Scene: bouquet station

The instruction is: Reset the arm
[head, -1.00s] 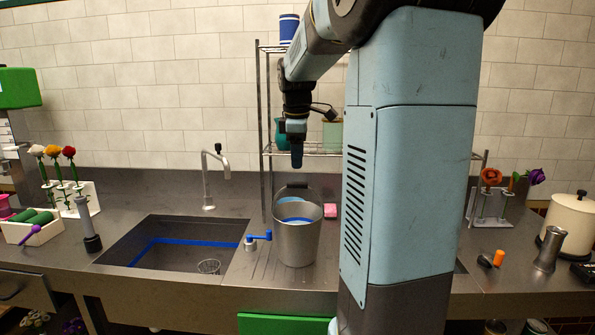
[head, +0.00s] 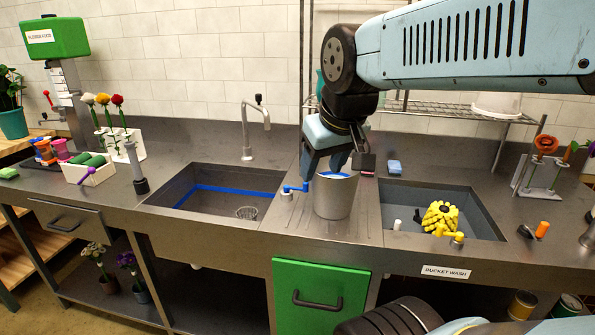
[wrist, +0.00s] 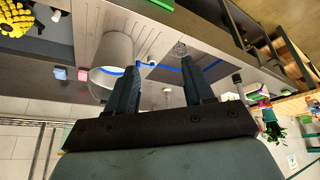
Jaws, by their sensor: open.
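My gripper (head: 323,168) hangs from my arm in the middle of the head view, pointing down at the rim of a metal bucket (head: 333,203). The two dark blue fingers stand apart with nothing between them, as the wrist view (wrist: 160,68) shows. The bucket also shows in the wrist view (wrist: 118,50), beside the left finger. Its inside shows blue. Whether the fingers touch the rim cannot be told. My light blue arm link crosses the upper right of the head view and hides part of the shelf.
The right sink (head: 400,195) holds a yellow coiled thing (head: 440,215). A flower rack (head: 125,143) stands left, another (head: 538,172) right. A wire shelf (head: 450,108) is behind my arm.

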